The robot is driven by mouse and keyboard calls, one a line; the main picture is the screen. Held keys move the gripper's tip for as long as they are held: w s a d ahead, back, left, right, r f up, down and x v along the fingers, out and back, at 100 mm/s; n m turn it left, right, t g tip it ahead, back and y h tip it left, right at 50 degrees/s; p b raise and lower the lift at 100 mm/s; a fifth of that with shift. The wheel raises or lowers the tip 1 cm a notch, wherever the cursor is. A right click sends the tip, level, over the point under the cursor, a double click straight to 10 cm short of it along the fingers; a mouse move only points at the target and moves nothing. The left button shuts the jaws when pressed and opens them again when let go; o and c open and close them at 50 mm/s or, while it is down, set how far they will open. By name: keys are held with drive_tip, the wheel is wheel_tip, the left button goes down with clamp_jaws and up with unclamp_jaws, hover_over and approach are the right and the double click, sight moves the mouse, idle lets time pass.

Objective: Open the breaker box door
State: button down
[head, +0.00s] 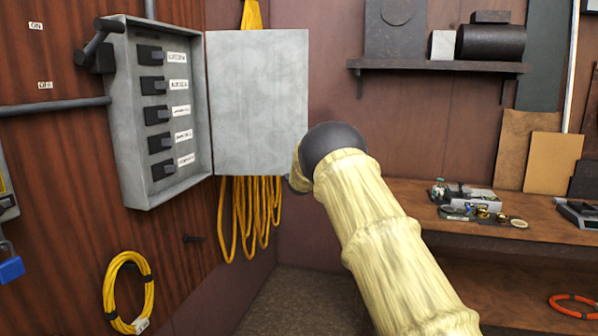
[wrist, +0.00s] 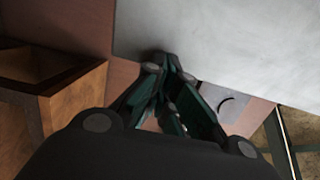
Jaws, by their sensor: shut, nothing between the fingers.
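The grey breaker box (head: 122,110) hangs on the wood wall at the left, with a column of black switches beside white labels. Its door (head: 257,100) stands wide open, swung out to the right, and the box interior is exposed. My arm reaches up to the door's lower right edge in the head view; my gripper is mostly hidden there. In the wrist view my gripper (wrist: 170,70) is shut and empty. Its tips are close to the edge of a pale grey panel (wrist: 240,40) that looks like the door; I cannot tell whether they touch.
Yellow cables (head: 250,225) hang behind the door, and a coiled yellow cable (head: 128,290) hangs below the box. A dark lever (head: 103,38) sits at the box's upper left. A shelf (head: 440,66) and a cluttered workbench (head: 470,228) stand at the right.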

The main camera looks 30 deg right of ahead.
drive_tip(key=shift+w+d, duration=0.2)
drive_tip(key=shift+d, duration=0.1)
